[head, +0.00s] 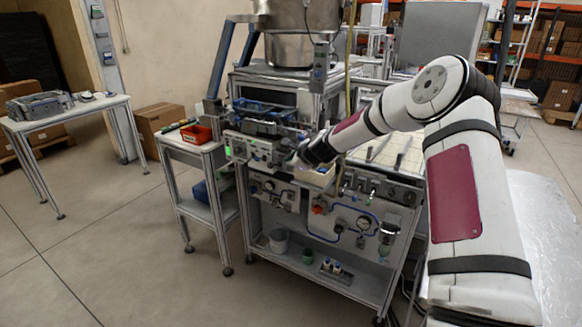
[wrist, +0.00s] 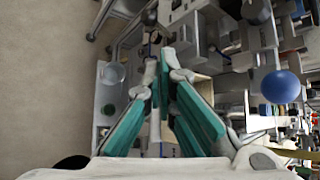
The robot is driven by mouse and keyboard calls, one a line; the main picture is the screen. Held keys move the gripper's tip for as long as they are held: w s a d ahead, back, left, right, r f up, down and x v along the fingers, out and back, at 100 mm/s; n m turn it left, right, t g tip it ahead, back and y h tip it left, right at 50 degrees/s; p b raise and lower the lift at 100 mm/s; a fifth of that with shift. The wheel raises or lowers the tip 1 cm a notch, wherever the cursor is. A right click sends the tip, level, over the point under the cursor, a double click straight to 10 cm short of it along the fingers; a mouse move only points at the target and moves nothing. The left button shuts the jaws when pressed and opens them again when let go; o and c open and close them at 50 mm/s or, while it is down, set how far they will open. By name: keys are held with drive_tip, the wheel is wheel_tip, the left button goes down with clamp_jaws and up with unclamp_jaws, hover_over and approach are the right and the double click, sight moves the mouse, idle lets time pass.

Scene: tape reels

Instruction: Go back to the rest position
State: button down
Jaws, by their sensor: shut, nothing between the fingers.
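My arm reaches in from the right of the head view, its dark wrist end by the front of the machine bench. In the wrist view my gripper (wrist: 160,62) has two fingers with teal pads that converge towards their tips. It is shut and nothing shows held in it. In the head view the fingers are too small and hidden to make out. A small white open box (head: 316,178) sits just below the wrist end; I cannot tell whether they touch. No tape reel can be picked out clearly.
The machine bench (head: 345,287) carries gauges, valves and a large steel drum (head: 290,50). A side cart (head: 190,150) with a red bin (head: 196,134) adjoins it on the left. A table (head: 68,117) stands far left. The floor (head: 110,240) at front left is clear.

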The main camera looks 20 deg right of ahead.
idle(0.4)
drive_tip(key=s+a+r+n+g, duration=0.2)
drive_tip(key=s+a+r+n, duration=0.5)
drive_tip(key=s, duration=0.4)
drive_tip(key=s+a+r+n+g, duration=0.1)
drive_tip(key=s+a+r+n, duration=0.5)
drive_tip(key=s+r+n, duration=0.4)
drive_tip(key=s+d+r+n+g+h, duration=0.1)
drive_tip(key=s+n, duration=0.7)
drive_tip(key=s, duration=2.4)
drive_tip(key=shift+s+d+g, duration=0.2)
drive_tip(key=shift+s+g, duration=0.2)
drive_tip(key=shift+g, duration=0.4)
drive_tip(key=shift+r, duration=0.1)
